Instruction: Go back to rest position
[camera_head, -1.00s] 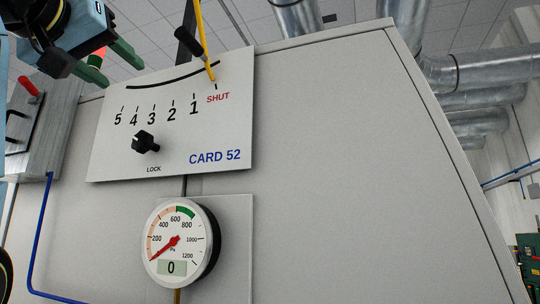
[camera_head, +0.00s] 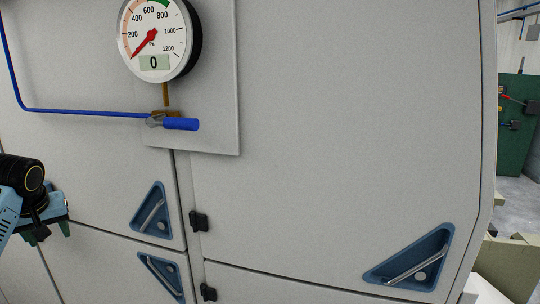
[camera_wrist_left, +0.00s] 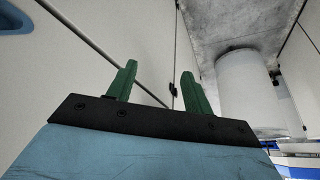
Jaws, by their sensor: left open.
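My left gripper (camera_head: 47,234) is at the left edge of the head view, in front of the lower part of the grey machine cabinet (camera_head: 330,130). In the left wrist view its two green fingers (camera_wrist_left: 159,70) stand wide apart with nothing between them. My right gripper is in neither view now.
A round gauge (camera_head: 155,38) reads 0, with a blue-handled valve (camera_head: 180,124) on a blue pipe below it. Blue triangular recessed handles (camera_head: 410,262) and black latches (camera_head: 199,221) are on the panels. A pale cylinder (camera_wrist_left: 247,90) shows in the wrist view.

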